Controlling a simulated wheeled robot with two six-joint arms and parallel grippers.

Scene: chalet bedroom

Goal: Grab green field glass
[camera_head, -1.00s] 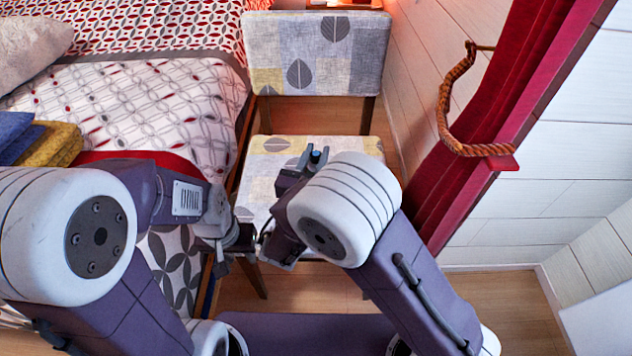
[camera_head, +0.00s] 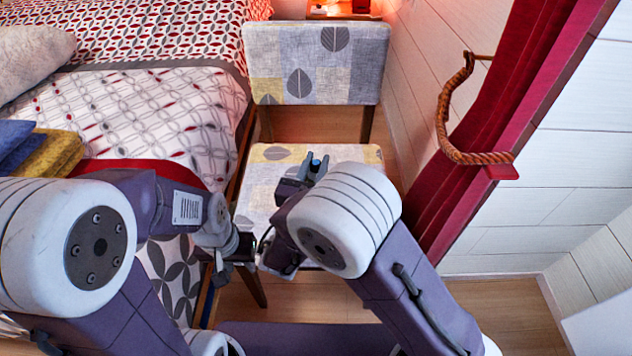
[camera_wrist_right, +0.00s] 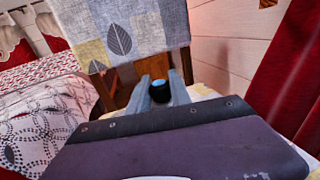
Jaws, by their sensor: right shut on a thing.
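A small dark thing with a blue round end, which I take for the field glass (camera_wrist_right: 160,92), sits between the fingers of my right gripper (camera_wrist_right: 160,88) in the right wrist view. The gripper is shut on it. In the head view, the field glass (camera_head: 316,163) shows only as a blue and dark spot between the fingertips of my right gripper (camera_head: 313,170), above the chair seat. No green shows on it, and most of it is hidden. My left gripper (camera_head: 224,272) is low beside the bed and chair; its fingers are too small and dark to read.
The chair (camera_head: 316,62) with leaf-patterned cloth stands in front of my arms. The bed (camera_head: 150,105) with folded blue and yellow cloths (camera_head: 52,153) is on the left. A red curtain (camera_head: 495,130) with a rope tie (camera_head: 443,110) hangs on the right. Bare floor shows at lower right.

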